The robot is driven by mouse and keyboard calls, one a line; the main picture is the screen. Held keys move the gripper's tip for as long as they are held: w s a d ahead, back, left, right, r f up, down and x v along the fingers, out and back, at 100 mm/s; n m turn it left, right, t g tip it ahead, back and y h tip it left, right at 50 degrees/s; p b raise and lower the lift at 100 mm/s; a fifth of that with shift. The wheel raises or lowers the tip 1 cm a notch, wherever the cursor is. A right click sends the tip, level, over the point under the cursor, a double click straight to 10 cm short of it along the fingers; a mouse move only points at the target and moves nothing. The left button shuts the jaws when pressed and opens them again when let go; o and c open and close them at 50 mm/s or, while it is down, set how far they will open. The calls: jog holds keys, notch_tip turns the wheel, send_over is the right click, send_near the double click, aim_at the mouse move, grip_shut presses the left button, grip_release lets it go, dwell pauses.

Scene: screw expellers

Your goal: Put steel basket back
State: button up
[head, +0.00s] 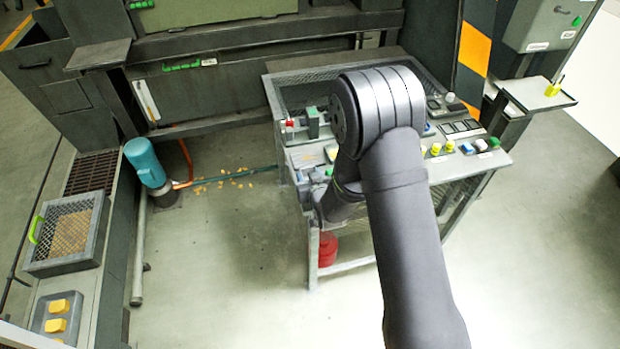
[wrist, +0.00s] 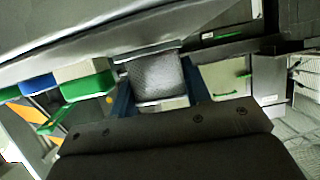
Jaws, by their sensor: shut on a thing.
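A grey steel mesh basket (wrist: 153,77) is in the middle of the wrist view, between the two dark fingers of my gripper (wrist: 160,98). My gripper is shut on it; the exact contact is hard to make out. In the head view my arm hides the gripper and whatever it holds, near the cart. Another mesh basket (head: 68,238) with a green handle sits in a grey frame on the left bench in the head view.
A cart (head: 345,175) with tools and coloured parts stands at centre right, partly behind my arm. A teal motor (head: 145,162) stands left of it. Orange bits (head: 222,183) lie on the floor. Green-fronted (wrist: 88,88) and pale bins (wrist: 225,77) flank the basket in the wrist view.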

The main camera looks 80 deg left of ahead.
jog(key=shift+f, duration=0.35)
jog(key=shift+f, duration=0.15)
jog(key=o, duration=1)
jog(key=shift+r, duration=0.2)
jog(key=v, duration=1.2)
jog(key=shift+f, duration=0.1)
